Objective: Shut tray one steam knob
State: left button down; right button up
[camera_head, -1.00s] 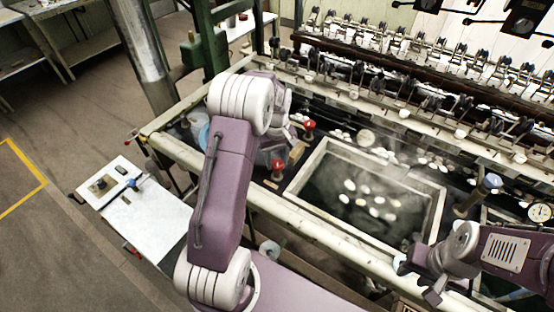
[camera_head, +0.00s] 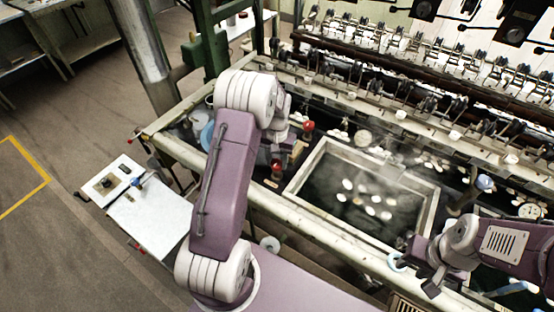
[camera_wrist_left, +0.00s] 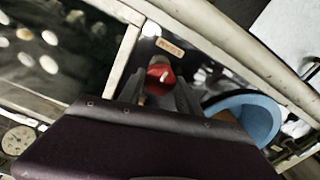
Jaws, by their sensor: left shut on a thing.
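A red knob (camera_wrist_left: 160,75) with a white mark sits between the fingertips of my left gripper (camera_wrist_left: 158,88) in the left wrist view, and the jaws are closed on it. In the head view it appears to be the nearer red knob (camera_head: 277,170), beside the front rail; my left arm hides most of that gripper. A second red knob (camera_head: 307,127) stands further back, apart from the gripper. A small label plate (camera_wrist_left: 169,46) lies close to the held knob. My right gripper (camera_head: 422,268) is over the front rail at the right; its jaw opening is unclear.
A basin (camera_head: 318,156) of dark water with white cocoons lies right of the knobs. A light blue bowl (camera_wrist_left: 250,115) is close beside the left gripper. A blue-topped knob (camera_head: 484,182) and a gauge (camera_head: 530,211) stand at right. A white side table (camera_head: 150,222) is at left.

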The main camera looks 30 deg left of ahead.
aim_at(277, 162)
pick_arm(q)
jog(key=shift+w+r, duration=0.1)
dwell(0.4)
jog(key=c, duration=0.8)
grip_release()
jog(key=shift+c, duration=0.2)
notch_tip(277, 162, up, 9)
